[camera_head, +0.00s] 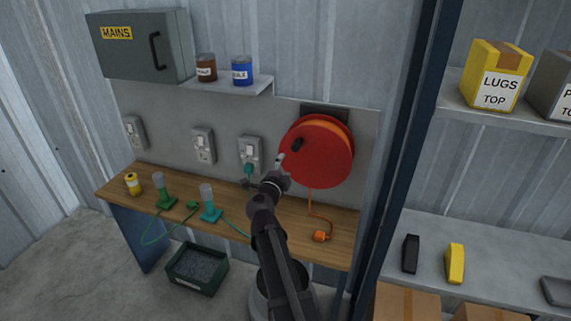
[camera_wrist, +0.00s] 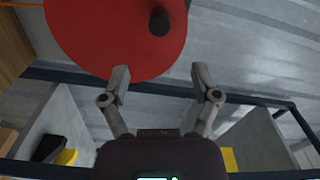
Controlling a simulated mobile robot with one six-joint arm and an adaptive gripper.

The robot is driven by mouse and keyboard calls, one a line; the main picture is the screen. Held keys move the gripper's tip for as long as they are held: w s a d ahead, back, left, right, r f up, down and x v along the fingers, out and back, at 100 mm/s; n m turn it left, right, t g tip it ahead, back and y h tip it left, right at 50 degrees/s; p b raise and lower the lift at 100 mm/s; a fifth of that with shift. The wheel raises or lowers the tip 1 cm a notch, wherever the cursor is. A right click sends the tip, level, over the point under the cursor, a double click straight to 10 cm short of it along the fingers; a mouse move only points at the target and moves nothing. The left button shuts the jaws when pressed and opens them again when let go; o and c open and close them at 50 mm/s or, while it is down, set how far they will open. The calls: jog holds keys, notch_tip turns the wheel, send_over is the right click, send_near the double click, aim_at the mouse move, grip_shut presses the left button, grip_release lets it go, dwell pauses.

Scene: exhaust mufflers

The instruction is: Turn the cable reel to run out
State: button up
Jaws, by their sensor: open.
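The red cable reel (camera_head: 322,155) hangs on the wall panel. A black crank handle (camera_head: 296,145) sticks out near its left edge. An orange cable (camera_head: 310,205) runs from the reel down to an orange plug (camera_head: 321,236) on the wooden bench. My gripper (camera_head: 264,171) is in front of the panel, just left of the reel's lower edge. In the wrist view my gripper (camera_wrist: 161,84) is open and empty, its two fingers apart. The red reel (camera_wrist: 105,35) and its handle (camera_wrist: 159,21) lie ahead of the fingertips, apart from them.
Wall sockets (camera_head: 251,152) line the panel, one with a green plug. Green items (camera_head: 210,208) and a yellow can (camera_head: 132,183) stand on the bench (camera_head: 285,231). A dark post (camera_head: 408,130) and shelves (camera_head: 480,250) stand on the right. A crate (camera_head: 197,270) sits on the floor.

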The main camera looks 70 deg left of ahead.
jog(key=shift+n, duration=0.3)
jog(key=c, duration=1)
jog(key=shift+s+a+f, duration=0.1)
jog(key=shift+f, duration=0.05)
grip_shut()
jog(key=s+a+f+m+t+b, duration=0.1)
jog(key=f+m+b, duration=0.1)
jog(key=m, duration=0.8)
jog(key=s+a+f+m+t+b, duration=0.1)
jog(key=m+b, duration=0.3)
jog(key=m, duration=0.7)
jog(key=s+a+f+m+t+b, duration=0.1)
jog(key=s+a+f+m+b, duration=0.1)
jog(key=m, duration=0.9)
jog(key=shift+s+a+f+b, duration=0.35)
jog(key=shift+a+f+b, duration=0.1)
jog(key=shift+f+b, duration=0.45)
jog(key=shift+r, duration=0.1)
